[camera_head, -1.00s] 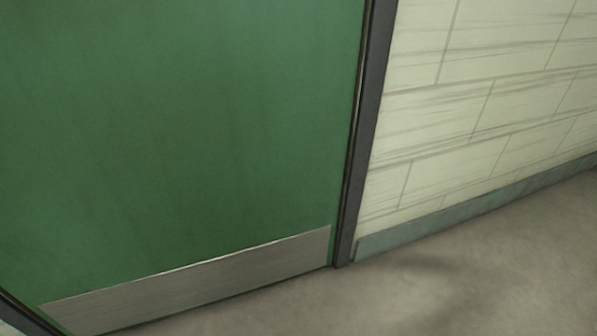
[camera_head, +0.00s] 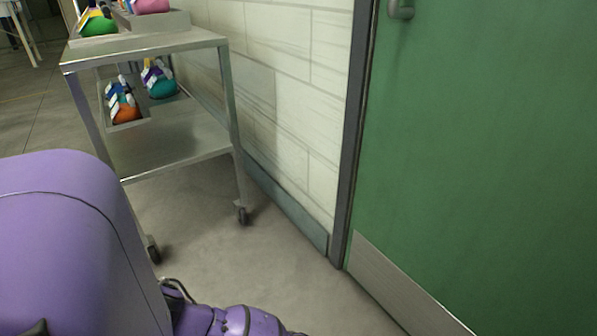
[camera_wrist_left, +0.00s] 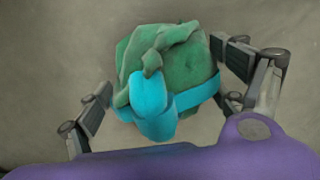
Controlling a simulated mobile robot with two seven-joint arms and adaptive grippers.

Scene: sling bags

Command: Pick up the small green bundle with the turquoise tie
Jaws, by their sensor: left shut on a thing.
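A small dark green bundle (camera_wrist_left: 186,57) with a turquoise tie (camera_wrist_left: 152,95) fills the middle of the left wrist view. My left gripper (camera_wrist_left: 170,92) has a finger on each side of it and is shut on it. Bare floor shows behind the bundle in that view. In the head view, part of my purple left arm crosses the lower left, but the gripper and the bundle are not visible there. My right gripper is in neither view.
A metal cart (camera_head: 180,137) on wheels stands at the left, with colourful bundles on its top and lower shelf. A block wall (camera_head: 300,95) runs to a green door (camera_head: 480,150) at the right. Bare floor (camera_head: 245,255) lies between cart and door.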

